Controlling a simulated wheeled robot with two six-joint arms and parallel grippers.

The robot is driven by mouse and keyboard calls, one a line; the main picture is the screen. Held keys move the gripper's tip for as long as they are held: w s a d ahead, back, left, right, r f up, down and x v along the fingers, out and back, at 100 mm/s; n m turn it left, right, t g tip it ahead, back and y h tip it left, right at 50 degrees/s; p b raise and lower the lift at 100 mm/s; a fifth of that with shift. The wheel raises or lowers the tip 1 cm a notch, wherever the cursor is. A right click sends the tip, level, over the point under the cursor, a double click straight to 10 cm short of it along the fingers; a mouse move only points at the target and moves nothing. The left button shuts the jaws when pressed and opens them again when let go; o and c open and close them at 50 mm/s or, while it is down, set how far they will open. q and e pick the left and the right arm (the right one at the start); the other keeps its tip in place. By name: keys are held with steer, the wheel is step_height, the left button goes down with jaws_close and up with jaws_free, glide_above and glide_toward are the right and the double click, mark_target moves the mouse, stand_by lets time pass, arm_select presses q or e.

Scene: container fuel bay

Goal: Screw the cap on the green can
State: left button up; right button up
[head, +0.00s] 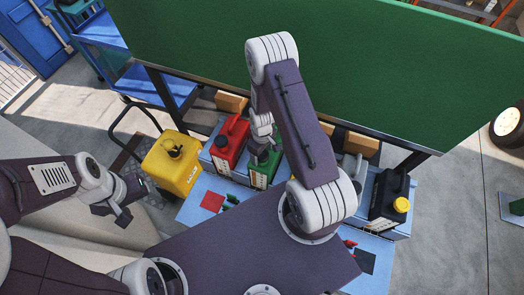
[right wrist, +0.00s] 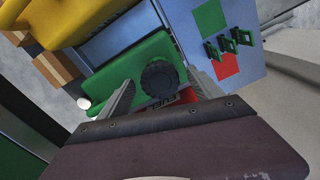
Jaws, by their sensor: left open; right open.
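The green can (head: 262,172) stands on the blue bench beside a red can (head: 230,142), partly hidden by my right arm. In the right wrist view its green top (right wrist: 128,62) shows a dark ribbed round cap (right wrist: 160,82) over its mouth; I cannot tell how tight it sits. My right gripper (head: 262,138) is over the green can. In its wrist view the fingers (right wrist: 160,76) are open, one on either side of the cap, with no clear grip on it. My left gripper (head: 115,208) is open and empty at the left, away from the cans.
A red square (head: 212,201) and green clips (head: 231,200) lie at the bench (head: 192,211) front. A large green panel (head: 400,75) rises behind.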

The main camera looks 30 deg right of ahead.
steer(key=c, duration=1.6)
steer(key=m+b, duration=0.1)
steer(key=m, duration=0.4)
steer(key=shift+f, duration=0.15)
steer(key=m, duration=0.4)
steer(key=shift+b, duration=0.35)
steer(key=o, duration=1.4)
steer(key=shift+m, duration=0.3)
steer(key=shift+o, duration=0.2)
steer(key=shift+r, duration=0.2)
step_height(320, 180, up, 8)
steer(key=p, duration=0.7)
steer(key=shift+f, duration=0.1)
